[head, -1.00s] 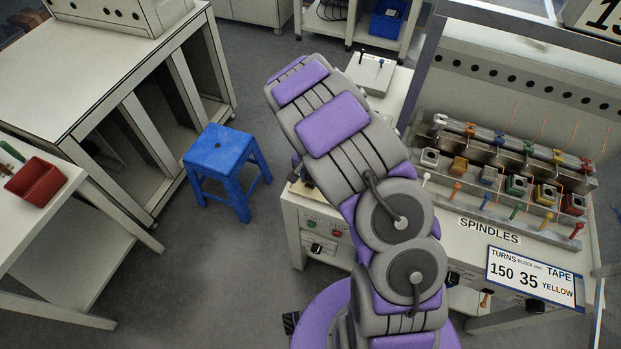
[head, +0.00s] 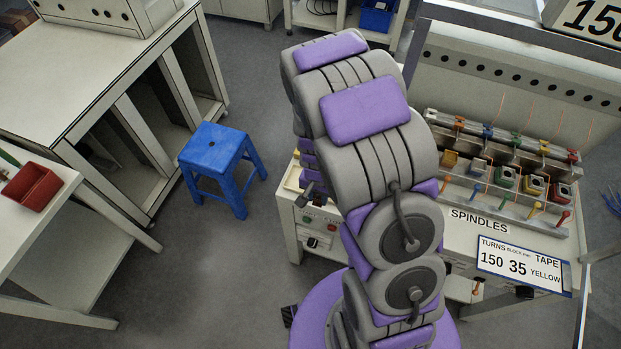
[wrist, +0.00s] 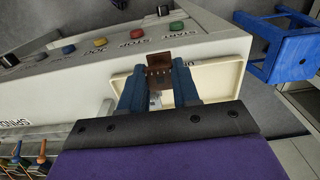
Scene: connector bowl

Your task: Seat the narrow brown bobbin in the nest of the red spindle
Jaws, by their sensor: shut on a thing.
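In the wrist view my gripper (wrist: 157,85) is shut on a brown bobbin (wrist: 160,68), which sits between the blue-grey fingertips. The bobbin is above a shallow cream tray (wrist: 211,80) at the bench corner; I cannot tell whether it touches the tray. In the head view my arm hides most of the gripper and the bobbin. The red spindle (head: 560,192) is at the right end of the spindle row, far from my gripper. Its nest is too small to make out clearly.
Other spindles, such as the green one (head: 505,178) and a yellow one (head: 533,185), stand close beside the red one. Small coloured levers line the front. A sign (head: 522,267) hangs on the bench front. A blue stool (head: 215,150) stands left, on open floor.

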